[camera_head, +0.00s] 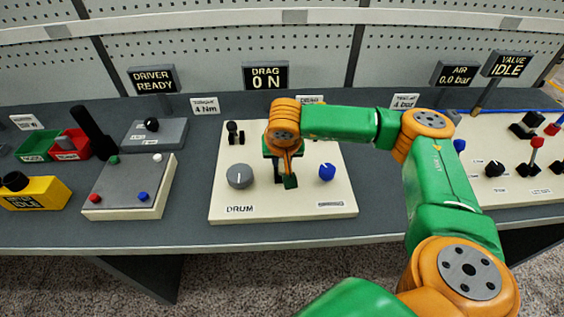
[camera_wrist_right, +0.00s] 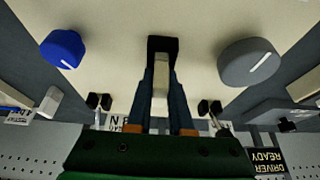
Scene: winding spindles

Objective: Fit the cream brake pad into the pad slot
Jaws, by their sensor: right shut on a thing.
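My right gripper (camera_head: 287,180) is over the middle of the cream drum panel (camera_head: 235,208), pointing down between a grey knob (camera_head: 239,176) and a blue knob (camera_head: 327,172). In the right wrist view its two dark fingers (camera_wrist_right: 161,92) are shut on the cream brake pad (camera_wrist_right: 161,78), a narrow pale strip between them. A black piece (camera_wrist_right: 163,43), which looks like the pad slot, is right at the fingertips. The fingers cover much of it, and I cannot tell whether the pad is inside it or just short of it. My left gripper is out of view.
Small black fittings (camera_head: 235,132) stand at the panel's back left. A grey button box (camera_head: 130,184) is to the left, with a yellow box (camera_head: 35,192) beyond. A panel with levers (camera_head: 500,180) is at the right. The drag display (camera_head: 266,76) reads 0 N.

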